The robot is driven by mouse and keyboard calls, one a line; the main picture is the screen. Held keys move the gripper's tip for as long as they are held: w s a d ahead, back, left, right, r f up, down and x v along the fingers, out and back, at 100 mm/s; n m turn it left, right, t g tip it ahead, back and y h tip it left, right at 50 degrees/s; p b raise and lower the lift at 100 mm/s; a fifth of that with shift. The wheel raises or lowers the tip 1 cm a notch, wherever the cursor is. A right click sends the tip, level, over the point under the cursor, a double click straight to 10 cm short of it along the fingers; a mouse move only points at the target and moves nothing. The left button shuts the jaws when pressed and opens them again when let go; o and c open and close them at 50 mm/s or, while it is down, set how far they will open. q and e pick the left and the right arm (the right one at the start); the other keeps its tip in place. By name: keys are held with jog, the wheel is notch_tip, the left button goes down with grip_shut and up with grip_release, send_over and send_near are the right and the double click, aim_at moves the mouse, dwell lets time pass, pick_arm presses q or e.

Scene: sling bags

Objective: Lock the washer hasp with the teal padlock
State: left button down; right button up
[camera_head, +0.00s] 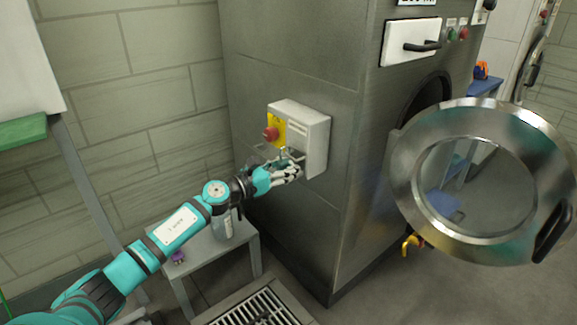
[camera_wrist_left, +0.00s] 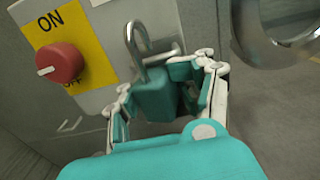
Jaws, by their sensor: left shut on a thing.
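The teal padlock (camera_wrist_left: 155,98) is between the fingers of my left gripper (camera_wrist_left: 165,95), its body low and its steel shackle pointing up. My left gripper also shows in the head view (camera_head: 288,170), shut on the padlock in front of the grey switch box (camera_head: 316,140). The metal hasp (camera_wrist_left: 168,54) sticks out from the box beside the shackle. The shackle overlaps the hasp in the picture; I cannot tell whether it passes through. The red knob (camera_wrist_left: 60,63) sits on a yellow ON/OFF plate left of the padlock. My right gripper is out of view.
The switch box is on the side of the large steel washer (camera_head: 290,70). Its round door (camera_head: 405,190) stands open at the right. A small grey table (camera_head: 205,250) with a bottle (camera_head: 222,226) is below my left arm. A floor drain (camera_head: 262,308) lies in front.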

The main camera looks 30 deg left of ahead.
pick_arm(q)
grip_release()
jog(key=shift+s+f, duration=0.15)
dwell(0.4)
jog(key=b+v, duration=0.1)
jog(key=v, duration=0.6)
jog(key=shift+b, duration=0.3)
dwell(0.6)
dwell(0.4)
